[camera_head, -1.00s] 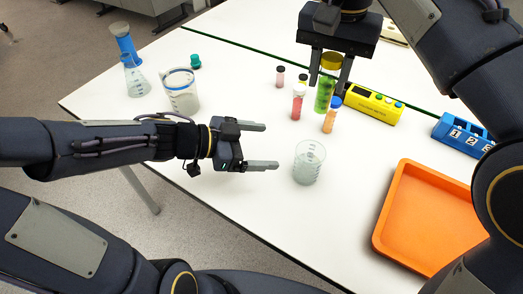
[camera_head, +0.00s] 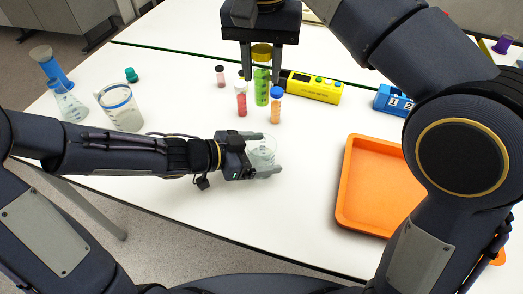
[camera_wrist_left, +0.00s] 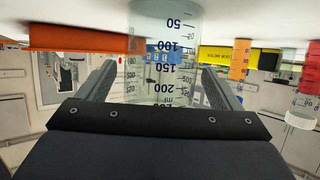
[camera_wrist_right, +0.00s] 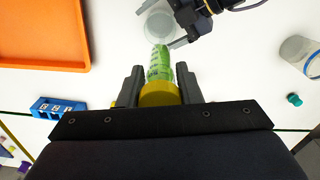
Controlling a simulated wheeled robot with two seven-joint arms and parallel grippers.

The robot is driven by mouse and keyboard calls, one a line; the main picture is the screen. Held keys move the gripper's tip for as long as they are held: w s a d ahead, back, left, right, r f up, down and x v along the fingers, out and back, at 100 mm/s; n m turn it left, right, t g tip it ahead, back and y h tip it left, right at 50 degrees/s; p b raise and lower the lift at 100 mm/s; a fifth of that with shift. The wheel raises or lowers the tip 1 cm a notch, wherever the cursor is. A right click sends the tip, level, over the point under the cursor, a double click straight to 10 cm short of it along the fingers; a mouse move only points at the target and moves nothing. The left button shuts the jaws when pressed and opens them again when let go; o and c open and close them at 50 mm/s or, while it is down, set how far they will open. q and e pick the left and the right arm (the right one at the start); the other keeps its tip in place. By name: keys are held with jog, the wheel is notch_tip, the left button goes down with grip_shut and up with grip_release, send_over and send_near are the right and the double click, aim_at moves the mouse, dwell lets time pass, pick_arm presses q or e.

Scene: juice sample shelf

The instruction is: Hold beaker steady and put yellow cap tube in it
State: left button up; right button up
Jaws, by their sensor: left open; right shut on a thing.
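The clear beaker (camera_head: 262,152) with graduation marks stands on the white table. My left gripper (camera_head: 272,155) is open, with its fingers on either side of the beaker; the left wrist view shows the beaker (camera_wrist_left: 166,50) between the two fingers. I cannot tell whether they touch it. My right gripper (camera_head: 262,72) points down, shut on the yellow cap tube (camera_head: 262,88), which has a green body. In the right wrist view the tube (camera_wrist_right: 160,68) is between the fingers, with its yellow cap closest to the gripper. The tube is behind the beaker and not in it.
Small tubes with red (camera_head: 241,103) and orange (camera_head: 276,108) bodies stand near the held tube. A yellow device (camera_head: 312,88) and blue numbered block (camera_head: 392,100) are behind. An orange tray (camera_head: 347,205) lies right. A larger beaker (camera_head: 122,112) and flask (camera_head: 68,104) stand left.

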pick_arm(q)
jog(key=shift+d, duration=0.1)
jog(key=c, duration=1.2)
pick_arm(e)
notch_tip(320, 180, down, 13)
dwell(1.0)
jog(key=o, duration=1.1)
jog(key=shift+r, duration=0.15)
notch_tip(320, 180, up, 12)
jog(key=shift+f, duration=0.1)
